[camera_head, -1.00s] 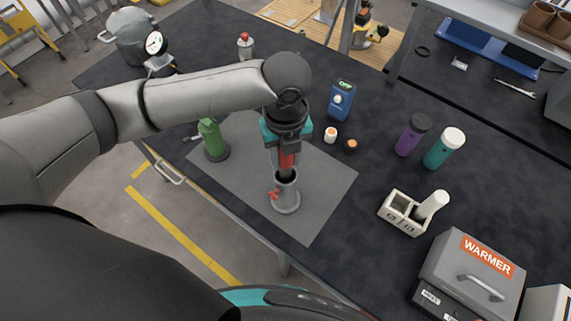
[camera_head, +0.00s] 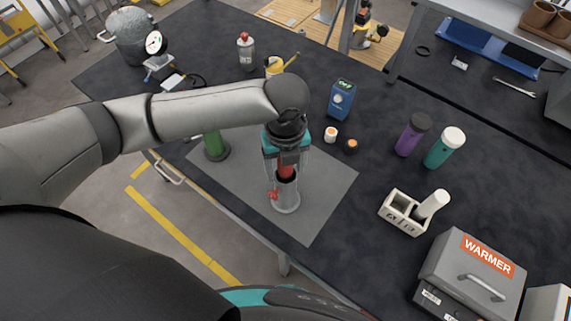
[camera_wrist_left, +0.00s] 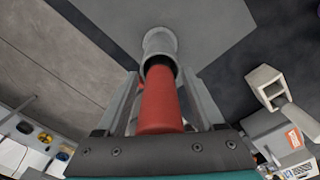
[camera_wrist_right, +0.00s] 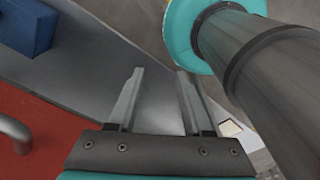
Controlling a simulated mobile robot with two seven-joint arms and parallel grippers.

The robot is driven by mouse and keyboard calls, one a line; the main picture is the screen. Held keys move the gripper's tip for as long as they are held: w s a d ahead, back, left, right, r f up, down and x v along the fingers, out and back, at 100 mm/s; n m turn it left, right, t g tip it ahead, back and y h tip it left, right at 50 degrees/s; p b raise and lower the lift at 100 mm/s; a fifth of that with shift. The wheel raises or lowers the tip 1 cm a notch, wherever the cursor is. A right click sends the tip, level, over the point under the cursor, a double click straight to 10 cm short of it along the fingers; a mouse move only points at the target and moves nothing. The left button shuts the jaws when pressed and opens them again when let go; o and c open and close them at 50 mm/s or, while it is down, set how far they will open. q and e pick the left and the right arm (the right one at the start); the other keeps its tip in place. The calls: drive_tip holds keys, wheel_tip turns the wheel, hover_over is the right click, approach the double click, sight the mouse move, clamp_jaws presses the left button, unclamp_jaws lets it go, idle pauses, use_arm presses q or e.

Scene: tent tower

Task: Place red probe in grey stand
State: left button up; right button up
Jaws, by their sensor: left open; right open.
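The red probe (camera_head: 287,169) stands about upright with its lower end in the mouth of the grey stand (camera_head: 286,197) on the grey mat (camera_head: 325,190). In the left wrist view the probe (camera_wrist_left: 160,104) runs into the dark opening of the stand (camera_wrist_left: 159,43). My left gripper (camera_head: 285,180) is open, with one finger on each side of the probe and visible gaps. How deep the probe sits is hidden inside the stand. My right gripper (camera_wrist_right: 160,72) shows only in the right wrist view, open and empty.
A green object (camera_head: 215,146) stands partly behind my left arm. A blue device (camera_head: 341,99), small vials (camera_head: 331,134), purple (camera_head: 411,135) and teal (camera_head: 444,148) bottles, a white holder (camera_head: 407,212) and a grey warmer (camera_head: 472,272) stand to the right. The mat's right part is clear.

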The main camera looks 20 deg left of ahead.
use_arm(q)
drive_tip(key=shift+r, duration=0.1)
wheel_tip(320, 180, up, 12)
drive_tip(key=shift+r, duration=0.1)
use_arm(e)
drive_tip(key=shift+d+r, duration=0.1)
drive_tip(key=shift+d, duration=0.1)
idle(1.3)
